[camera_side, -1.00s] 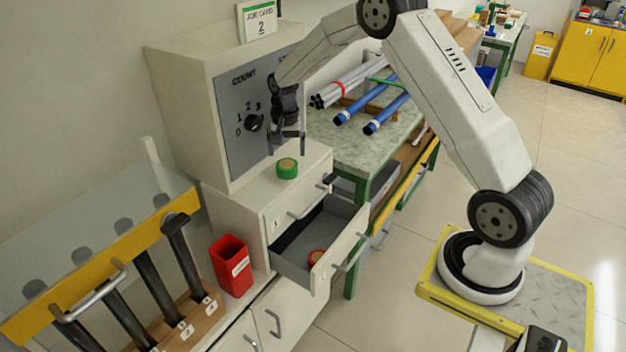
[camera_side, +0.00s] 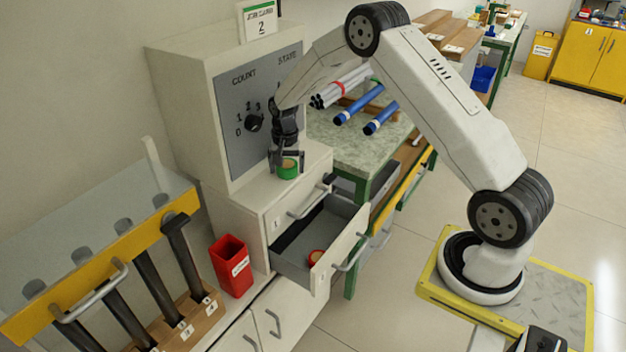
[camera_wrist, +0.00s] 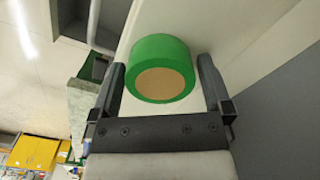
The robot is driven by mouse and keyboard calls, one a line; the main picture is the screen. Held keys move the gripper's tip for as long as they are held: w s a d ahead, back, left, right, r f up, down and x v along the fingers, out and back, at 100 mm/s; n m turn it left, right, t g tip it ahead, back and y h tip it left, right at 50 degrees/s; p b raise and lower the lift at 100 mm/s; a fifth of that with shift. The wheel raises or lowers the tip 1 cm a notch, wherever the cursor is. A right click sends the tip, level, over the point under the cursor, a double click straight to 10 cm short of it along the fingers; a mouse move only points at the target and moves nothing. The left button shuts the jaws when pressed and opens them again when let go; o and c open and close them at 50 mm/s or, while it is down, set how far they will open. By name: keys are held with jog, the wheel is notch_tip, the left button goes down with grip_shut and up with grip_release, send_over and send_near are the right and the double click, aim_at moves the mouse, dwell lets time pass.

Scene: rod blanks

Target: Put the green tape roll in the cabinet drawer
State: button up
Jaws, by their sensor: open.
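The green tape roll (camera_side: 287,168) lies flat on top of the white cabinet, in front of the grey dial panel. In the wrist view the roll (camera_wrist: 161,68) shows its green outside and tan middle between my fingers. My gripper (camera_side: 287,168) is lowered over the roll with its fingers open, one on each side; in the wrist view my gripper (camera_wrist: 165,85) shows small gaps beside the roll. The cabinet drawer (camera_side: 343,248) is pulled open below and right of the roll. A red roll-like thing (camera_side: 316,256) lies inside it.
A red bin (camera_side: 232,266) stands left of the open drawer. The dial panel (camera_side: 262,110) rises close behind my gripper. A green-topped bench (camera_side: 365,152) with blue and grey rods stands to the right. The drawer has free floor around the red item.

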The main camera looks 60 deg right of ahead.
aim_at(287, 164)
dwell(0.4)
jog(key=c, duration=1.1)
jog(key=shift+r, duration=0.2)
jog(key=shift+r, duration=0.45)
notch_tip(287, 164, up, 2)
jog(key=shift+s+a+r, duration=0.55)
jog(key=shift+s+r, duration=1.1)
jog(key=shift+s, duration=0.6)
jog(key=shift+s+a+r, duration=0.55)
jog(key=shift+s+r, duration=1.05)
jog(key=shift+s, duration=0.7)
jog(key=shift+s+a+r, duration=0.55)
jog(key=shift+s+r, duration=1.1)
jog(key=shift+s, duration=0.6)
